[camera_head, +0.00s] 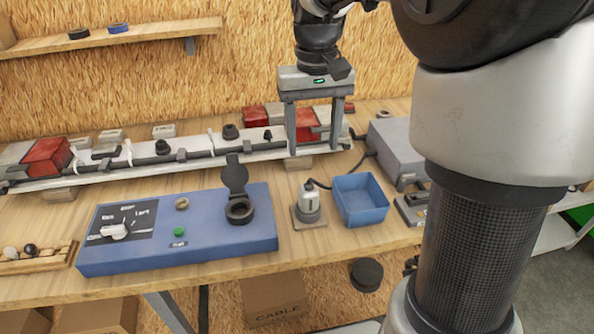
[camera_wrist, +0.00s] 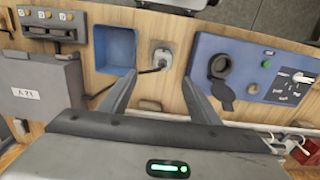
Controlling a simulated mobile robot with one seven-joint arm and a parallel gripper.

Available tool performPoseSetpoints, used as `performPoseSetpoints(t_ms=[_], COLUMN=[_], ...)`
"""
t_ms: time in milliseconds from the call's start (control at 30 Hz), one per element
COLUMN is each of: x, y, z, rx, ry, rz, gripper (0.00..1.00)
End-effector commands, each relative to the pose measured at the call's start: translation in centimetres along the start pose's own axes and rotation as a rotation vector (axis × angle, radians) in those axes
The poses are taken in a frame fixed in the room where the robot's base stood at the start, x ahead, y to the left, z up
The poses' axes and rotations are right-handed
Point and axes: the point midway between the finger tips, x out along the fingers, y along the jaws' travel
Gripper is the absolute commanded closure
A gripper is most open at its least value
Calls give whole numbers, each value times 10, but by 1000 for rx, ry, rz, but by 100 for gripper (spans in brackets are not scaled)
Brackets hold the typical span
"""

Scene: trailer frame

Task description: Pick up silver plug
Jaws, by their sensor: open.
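The silver plug (camera_head: 308,203) stands upright on a small square base on the workbench, between the blue panel and the blue bin, with a dark cable running from it. In the wrist view the plug (camera_wrist: 161,57) shows ahead of the fingers, near the middle top. My gripper (camera_head: 316,148) is open and empty, pointing down behind the plug, in front of the red and grey parts of the rail. In the wrist view my gripper (camera_wrist: 160,90) has its fingers spread wide, with bare wood and the cable between them.
The blue bin (camera_head: 361,199) stands just right of the plug. The blue panel (camera_head: 180,256), with a raised socket lid (camera_head: 235,174), lies to the left. A grey box (camera_head: 397,146) stands at the right. The long rail (camera_head: 130,168) runs along the back.

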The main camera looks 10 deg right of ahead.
Motion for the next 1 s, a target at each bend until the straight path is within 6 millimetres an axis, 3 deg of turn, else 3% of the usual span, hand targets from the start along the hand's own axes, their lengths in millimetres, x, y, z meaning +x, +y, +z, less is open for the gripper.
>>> performPoseSetpoints(t_ms=[100, 400, 667, 1000], x=[30, 88, 107, 151], y=[0, 0, -1, -6], z=[2, 1, 0, -1], rx=[0, 1, 0, 1], ry=[-6, -3, -1, -1], rz=[0, 0, 0, 0], gripper=[43, 43, 43, 43])
